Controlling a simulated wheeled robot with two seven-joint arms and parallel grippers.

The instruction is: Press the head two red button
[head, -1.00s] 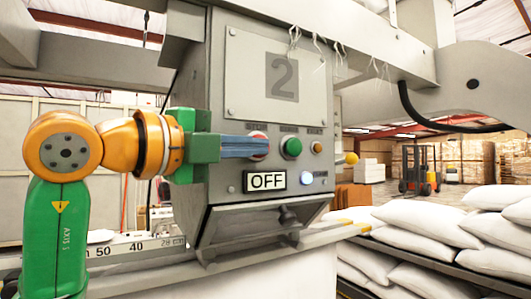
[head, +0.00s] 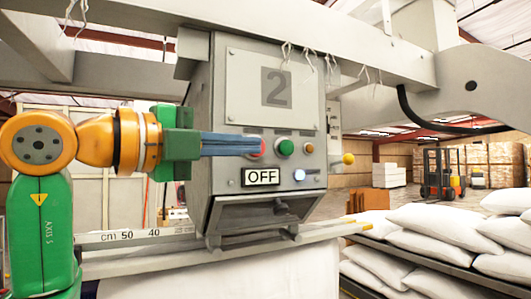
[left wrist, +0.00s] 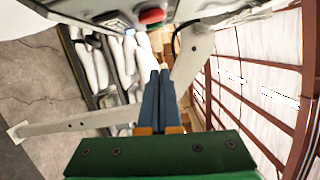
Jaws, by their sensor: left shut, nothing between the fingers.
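The grey head two control box (head: 225,90) carries a plate marked "2" (head: 276,82). Its red button (head: 261,147) is on the left of the button row, partly hidden behind my left gripper's fingertips. My left gripper (head: 255,146) is shut and empty, its blue fingers pointing right across the panel's face. In the head view the tips overlap the red button; I cannot tell if they touch it. In the left wrist view the red button (left wrist: 151,16) shows above and left of the shut fingertips (left wrist: 160,73), with a visible gap. My right gripper is not in view.
A display (head: 260,176) reads "OFF". White sacks (head: 440,222) lie stacked at the right.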

